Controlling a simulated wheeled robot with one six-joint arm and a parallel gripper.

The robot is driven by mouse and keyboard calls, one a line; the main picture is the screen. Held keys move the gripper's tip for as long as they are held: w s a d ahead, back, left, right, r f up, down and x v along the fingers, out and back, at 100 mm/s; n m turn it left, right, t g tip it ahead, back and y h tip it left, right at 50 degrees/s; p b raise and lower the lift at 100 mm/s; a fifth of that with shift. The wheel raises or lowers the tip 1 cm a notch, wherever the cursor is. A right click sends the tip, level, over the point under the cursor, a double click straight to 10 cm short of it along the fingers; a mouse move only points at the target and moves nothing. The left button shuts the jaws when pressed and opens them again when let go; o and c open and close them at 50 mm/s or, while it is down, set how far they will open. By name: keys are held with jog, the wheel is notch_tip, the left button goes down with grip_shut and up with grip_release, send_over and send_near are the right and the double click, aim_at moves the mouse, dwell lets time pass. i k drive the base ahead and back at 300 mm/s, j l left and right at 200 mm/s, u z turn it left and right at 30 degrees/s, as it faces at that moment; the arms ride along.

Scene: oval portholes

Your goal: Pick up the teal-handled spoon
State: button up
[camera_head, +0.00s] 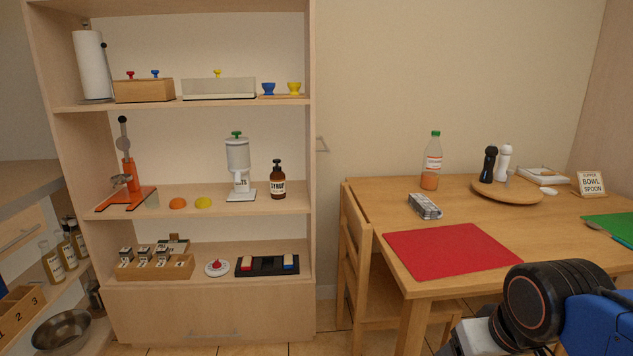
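At the right edge of the head view, a small teal handle (596,226) shows at the left side of the green mat (610,219) on the wooden table. It looks like the teal-handled spoon, with a greyish end pointing right over the mat; it is small, and I cannot make out its full shape. My arm shows at the lower right as a black joint and a blue link, in front of the table's near edge. My gripper's fingertips are not in view, so their place relative to the spoon does not show.
A red mat (452,250) lies on the table (370,205). A bottle (432,162), a grey pack (425,206), a round board (508,191) with two mills and a sign (591,184) stand behind. A chair (352,265) is at the table's left. Shelves (205,105) stand left.

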aim_at(591, 224)
jog(key=z, duration=1.4)
